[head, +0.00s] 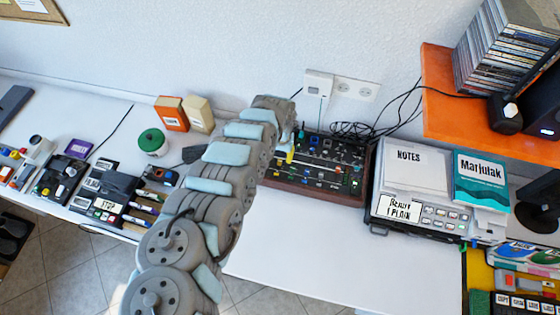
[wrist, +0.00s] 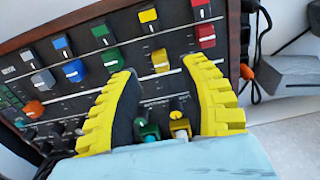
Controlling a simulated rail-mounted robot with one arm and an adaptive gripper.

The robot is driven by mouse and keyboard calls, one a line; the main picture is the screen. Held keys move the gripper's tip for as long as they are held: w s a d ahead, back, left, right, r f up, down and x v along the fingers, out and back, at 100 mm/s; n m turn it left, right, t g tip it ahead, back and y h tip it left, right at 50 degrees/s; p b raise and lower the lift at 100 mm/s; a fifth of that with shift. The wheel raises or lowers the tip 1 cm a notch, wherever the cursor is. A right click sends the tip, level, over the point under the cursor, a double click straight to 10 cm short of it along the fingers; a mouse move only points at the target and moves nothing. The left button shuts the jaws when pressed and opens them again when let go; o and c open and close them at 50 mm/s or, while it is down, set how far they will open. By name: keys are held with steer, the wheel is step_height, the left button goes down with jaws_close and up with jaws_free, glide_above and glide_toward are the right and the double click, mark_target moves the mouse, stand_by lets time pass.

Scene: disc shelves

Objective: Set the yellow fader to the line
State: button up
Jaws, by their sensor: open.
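The mixer panel (head: 312,188) sits on the white desk in the head view, partly hidden by my arm. In the wrist view its dark face (wrist: 70,107) fills much of the picture. A yellow fader cap (wrist: 160,60) lies just beyond and between my fingertips, slightly above a white line (wrist: 172,73) across the panel. Another yellow cap (wrist: 148,15) is in the row above; I cannot tell whether it is a fader or a knob. My gripper (wrist: 160,72) is open, with yellow ribbed fingers apart. Contact with the cap cannot be told.
Green (wrist: 113,60) and red (wrist: 205,36) caps flank the yellow one closely. Green and yellow parts show between the finger bases. Black cables (head: 365,130) lie behind the mixer. A grey device with notes (head: 410,165) stands right of it. The desk front (head: 300,245) is clear.

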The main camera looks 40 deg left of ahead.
mark_target(280, 161)
steer(key=shift+f+b, duration=0.5)
steer(key=shift+f, duration=1.35)
